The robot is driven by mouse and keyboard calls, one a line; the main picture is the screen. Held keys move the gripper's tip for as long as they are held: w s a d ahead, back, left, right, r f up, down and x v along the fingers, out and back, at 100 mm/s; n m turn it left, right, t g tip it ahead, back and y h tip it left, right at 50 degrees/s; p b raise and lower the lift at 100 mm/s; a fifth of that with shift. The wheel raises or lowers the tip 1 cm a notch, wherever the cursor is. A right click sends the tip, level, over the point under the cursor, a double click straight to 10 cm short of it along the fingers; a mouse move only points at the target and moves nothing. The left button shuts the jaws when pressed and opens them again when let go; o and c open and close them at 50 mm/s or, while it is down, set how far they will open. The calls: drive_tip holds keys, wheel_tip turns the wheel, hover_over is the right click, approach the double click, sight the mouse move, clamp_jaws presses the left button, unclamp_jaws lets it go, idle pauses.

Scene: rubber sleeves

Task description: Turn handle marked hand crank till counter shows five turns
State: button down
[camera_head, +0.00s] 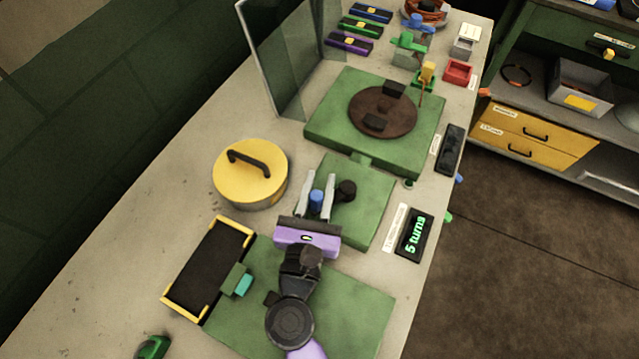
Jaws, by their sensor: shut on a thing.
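The counter (414,236) is a black display on the table's right side and reads "5 turns" in green. A blue upright handle (316,198) stands on the smaller green base (365,225), and I take it to be the hand crank's grip. My gripper (318,187) is over this base, its two grey fingers on either side of the blue handle, shut on it. A black knob (346,190) sits just right of the fingers. My purple gripper body hides part of the base and any crank arm. I cannot read a hand crank label.
A brown turntable (383,111) with black blocks sits on a larger green base behind. A yellow-lidded round pot (250,174) stands left, near a black tray with yellow corners (208,269). A glass panel (280,60) rises at the back left.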

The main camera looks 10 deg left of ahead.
drive_tip(key=c, duration=1.2)
unclamp_jaws()
drive_tip(key=shift+o, duration=0.2)
wheel_tip(320, 180, up, 20)
drive_tip(key=p, duration=0.5)
drive_tip(key=shift+p, duration=0.35)
idle(1.0)
